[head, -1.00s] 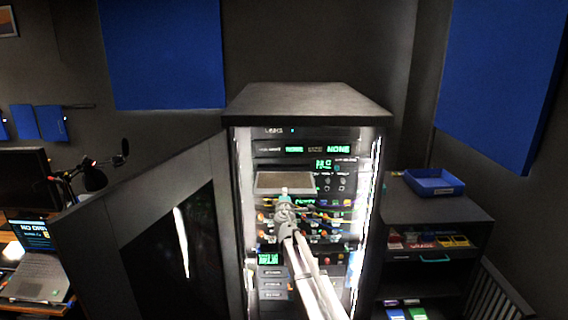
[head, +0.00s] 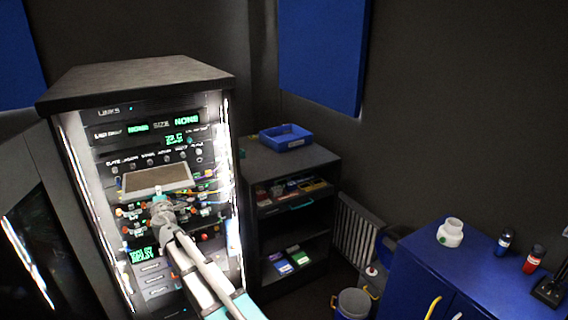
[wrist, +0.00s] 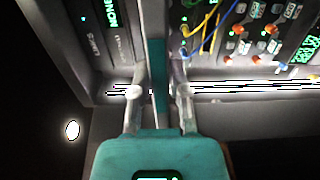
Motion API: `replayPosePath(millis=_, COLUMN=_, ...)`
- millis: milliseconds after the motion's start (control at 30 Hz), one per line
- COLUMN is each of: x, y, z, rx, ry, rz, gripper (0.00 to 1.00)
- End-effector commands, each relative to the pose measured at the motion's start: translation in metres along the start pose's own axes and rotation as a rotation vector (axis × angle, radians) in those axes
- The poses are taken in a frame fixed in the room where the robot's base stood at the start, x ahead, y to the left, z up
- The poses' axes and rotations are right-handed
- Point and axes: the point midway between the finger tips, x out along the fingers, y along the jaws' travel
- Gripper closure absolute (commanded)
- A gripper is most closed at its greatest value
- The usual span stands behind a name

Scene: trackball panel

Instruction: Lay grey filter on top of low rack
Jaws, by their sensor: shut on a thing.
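The grey filter (head: 157,179) is a flat panel with a pale frame, in front of the open tall rack in the head view. My gripper (head: 160,203) is shut on its near edge. In the wrist view, the filter (wrist: 155,22) shows edge-on as a narrow grey strip between the two fingers of my gripper (wrist: 158,92). The low rack (head: 312,159) is the short black cabinet right of the tall rack. Its top carries a blue tray at the back, with bare surface in front and to the sides. The filter is apart from it.
The tall rack (head: 140,75) stands at left with lit panels and cables behind the filter; its door (head: 30,190) is open. The blue tray (head: 286,137) takes up part of the low rack's top. A blue cabinet (head: 480,258) with a white jar and bottles stands at right.

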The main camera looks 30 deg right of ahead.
Motion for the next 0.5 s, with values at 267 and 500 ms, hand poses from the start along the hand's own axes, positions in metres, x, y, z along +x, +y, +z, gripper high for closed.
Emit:
replayPosePath(millis=267, x=-0.053, y=-0.051, z=0.053, rx=0.000, ry=-0.056, rz=0.006, gripper=1.00)
replayPosePath(millis=500, x=-0.076, y=-0.068, z=0.077, rx=-0.001, ry=-0.084, rz=0.009, gripper=1.00)
